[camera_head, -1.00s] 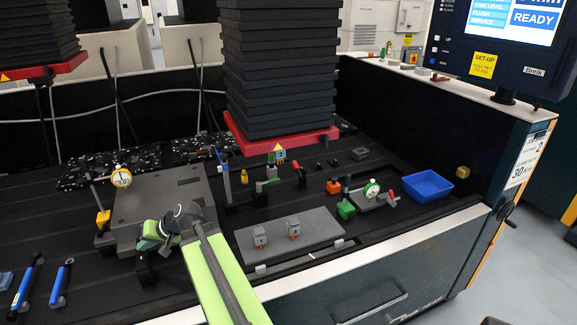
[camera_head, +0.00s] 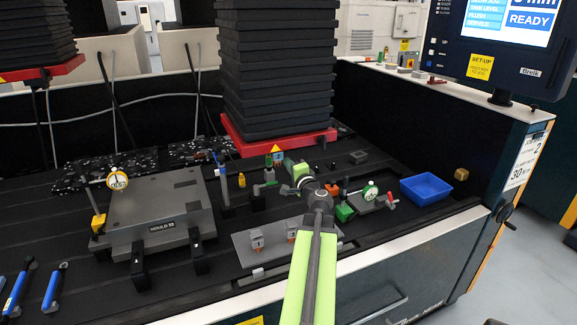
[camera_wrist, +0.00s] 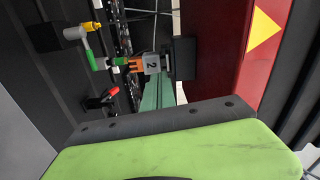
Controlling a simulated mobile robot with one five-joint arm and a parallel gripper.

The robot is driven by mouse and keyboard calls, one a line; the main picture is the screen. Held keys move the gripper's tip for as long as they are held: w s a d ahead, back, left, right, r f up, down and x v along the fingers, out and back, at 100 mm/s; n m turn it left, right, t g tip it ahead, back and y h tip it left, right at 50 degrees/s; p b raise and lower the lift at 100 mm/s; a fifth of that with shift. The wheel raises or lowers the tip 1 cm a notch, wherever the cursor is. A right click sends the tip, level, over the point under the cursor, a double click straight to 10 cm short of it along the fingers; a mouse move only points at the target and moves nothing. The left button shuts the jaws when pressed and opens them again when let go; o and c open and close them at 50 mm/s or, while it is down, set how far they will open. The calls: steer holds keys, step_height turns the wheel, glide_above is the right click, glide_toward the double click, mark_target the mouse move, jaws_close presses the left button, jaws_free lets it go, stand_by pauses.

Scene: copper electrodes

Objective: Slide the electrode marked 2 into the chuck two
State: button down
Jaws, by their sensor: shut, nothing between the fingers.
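The electrode marked 2 (camera_wrist: 152,64) is a grey block with a copper-orange end (camera_wrist: 136,64), seen in the wrist view. Its grey end is against or very close to a dark block (camera_wrist: 184,58), which looks like a chuck beside the red plate (camera_wrist: 218,60); I cannot tell how far it is in, and no chuck number is readable. My gripper (camera_wrist: 159,82) has green fingers, shut and empty, with their tips at or just beside the electrode. In the head view my gripper (camera_head: 288,164) reaches under the red plate (camera_head: 270,148).
A red-handled clamp (camera_wrist: 103,99) and a green-and-grey post (camera_wrist: 93,58) are close by. A grey mould block (camera_head: 160,205) lies left; a blue tray (camera_head: 426,187) lies right.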

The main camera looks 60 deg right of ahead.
mark_target(277, 155)
steer(key=x, duration=0.6)
steer(key=shift+x, duration=1.1)
stand_by(0.5)
steer(key=shift+a+r, duration=0.1)
steer(key=shift+a, duration=0.05)
